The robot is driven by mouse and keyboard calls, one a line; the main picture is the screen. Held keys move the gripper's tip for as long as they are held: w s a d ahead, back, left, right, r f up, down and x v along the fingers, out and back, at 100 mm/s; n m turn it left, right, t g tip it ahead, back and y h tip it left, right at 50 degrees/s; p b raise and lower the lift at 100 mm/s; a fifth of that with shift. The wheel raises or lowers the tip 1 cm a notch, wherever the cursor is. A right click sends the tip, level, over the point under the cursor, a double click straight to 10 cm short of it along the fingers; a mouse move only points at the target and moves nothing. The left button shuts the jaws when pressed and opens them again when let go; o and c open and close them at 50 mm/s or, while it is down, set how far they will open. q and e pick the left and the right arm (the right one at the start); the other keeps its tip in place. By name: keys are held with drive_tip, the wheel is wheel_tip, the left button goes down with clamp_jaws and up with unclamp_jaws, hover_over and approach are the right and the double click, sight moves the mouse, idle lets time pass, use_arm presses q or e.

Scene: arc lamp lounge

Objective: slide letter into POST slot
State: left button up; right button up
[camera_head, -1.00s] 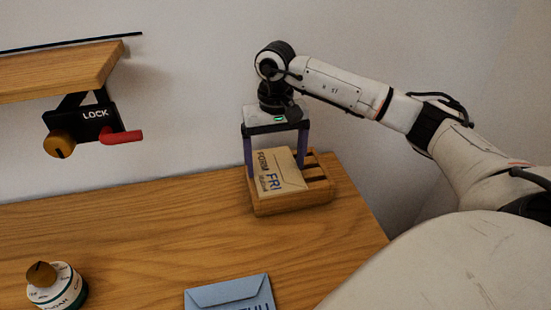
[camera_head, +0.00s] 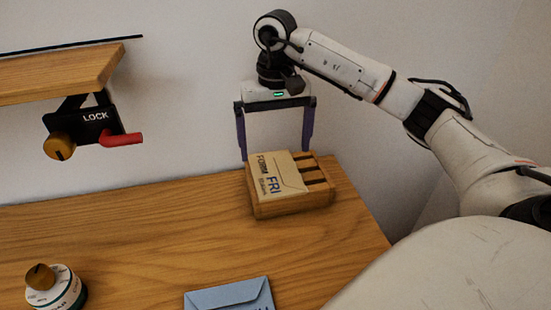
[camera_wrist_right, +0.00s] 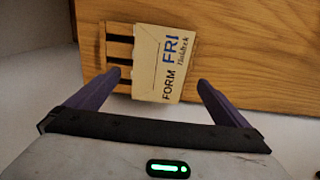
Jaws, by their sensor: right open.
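A tan envelope (camera_head: 276,176) printed "FORM FRI" lies on a slatted wooden rack (camera_head: 292,208) at the back right of the table. It also shows in the right wrist view (camera_wrist_right: 160,62), with smaller lettering beside FRI. A blue envelope (camera_head: 229,296) lies at the front edge of the head view, partly cut off. My right gripper (camera_head: 275,152) is open and empty, above and behind the tan envelope, with its two purple fingers apart. Its fingers also show in the right wrist view (camera_wrist_right: 159,80). I see no slot marked POST. My left gripper is out of view.
A black LOCK bracket (camera_head: 88,120) with a brass knob (camera_head: 59,146) and red lever (camera_head: 122,140) hangs under a wooden shelf (camera_head: 60,75). A white lettered dial (camera_head: 60,290) with a brass knob stands at front left. The middle of the wooden table (camera_head: 150,225) is clear.

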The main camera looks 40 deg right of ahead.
wheel_tip(320, 180, up, 6)
drive_tip(key=shift+r+p, duration=0.15)
drive_tip(key=shift+p, duration=0.25)
idle(0.4)
